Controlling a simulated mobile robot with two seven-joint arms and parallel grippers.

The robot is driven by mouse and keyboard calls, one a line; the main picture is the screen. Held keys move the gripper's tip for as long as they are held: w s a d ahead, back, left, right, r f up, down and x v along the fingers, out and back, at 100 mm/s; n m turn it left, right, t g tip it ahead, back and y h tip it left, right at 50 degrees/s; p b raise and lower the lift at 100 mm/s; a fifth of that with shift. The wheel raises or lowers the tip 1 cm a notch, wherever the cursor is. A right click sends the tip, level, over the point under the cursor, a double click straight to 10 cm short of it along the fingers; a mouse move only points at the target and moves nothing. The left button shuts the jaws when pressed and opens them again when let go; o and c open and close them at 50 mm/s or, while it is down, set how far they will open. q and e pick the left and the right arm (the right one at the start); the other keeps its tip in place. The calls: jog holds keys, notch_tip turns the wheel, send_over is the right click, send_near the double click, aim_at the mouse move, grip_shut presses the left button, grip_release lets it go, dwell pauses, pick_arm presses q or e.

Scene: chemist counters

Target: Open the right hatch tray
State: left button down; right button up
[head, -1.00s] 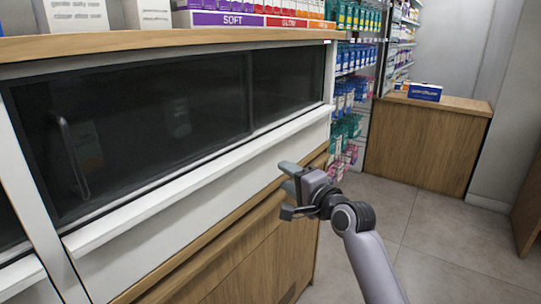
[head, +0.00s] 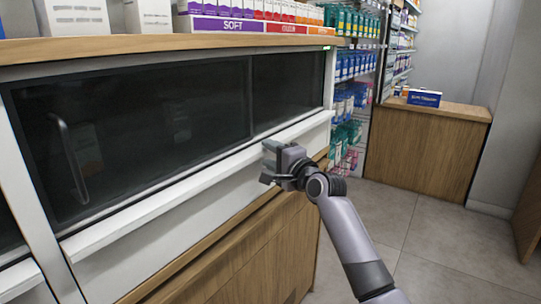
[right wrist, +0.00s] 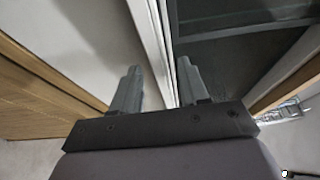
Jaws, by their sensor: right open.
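The dark glass hatch (head: 130,130) fills the counter front in the head view. It has a larger left pane with a vertical bar handle (head: 72,160) and a smaller right pane (head: 287,90). A white ledge (head: 200,182) runs along its lower edge. My right gripper (head: 270,152) is at the right part of this ledge, in front of the glass. In the right wrist view its two fingers (right wrist: 157,85) are apart and empty, with the white ledge edge (right wrist: 150,40) and dark glass (right wrist: 235,70) beyond them. I cannot tell whether they touch the ledge. My left gripper is not in view.
The wooden countertop (head: 110,48) holds several boxes and a SOFT-labelled strip (head: 232,25). A stocked shelf (head: 352,90) stands past the counter's right end. A wooden desk (head: 425,150) with a blue box (head: 424,98) stands farther right. Open tiled floor (head: 450,250) lies at right.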

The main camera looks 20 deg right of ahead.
jog(key=shift+w+a, duration=0.1)
jog(key=shift+w, duration=0.05)
grip_shut()
jog(key=shift+s+d+p, duration=0.35)
jog(key=shift+s, duration=0.05)
jog(key=s+d+p, duration=0.5)
jog(key=s+d, duration=0.6)
jog(key=s, duration=0.3)
jog(key=shift+s+d, duration=0.15)
jog(key=shift+s, duration=0.15)
grip_release()
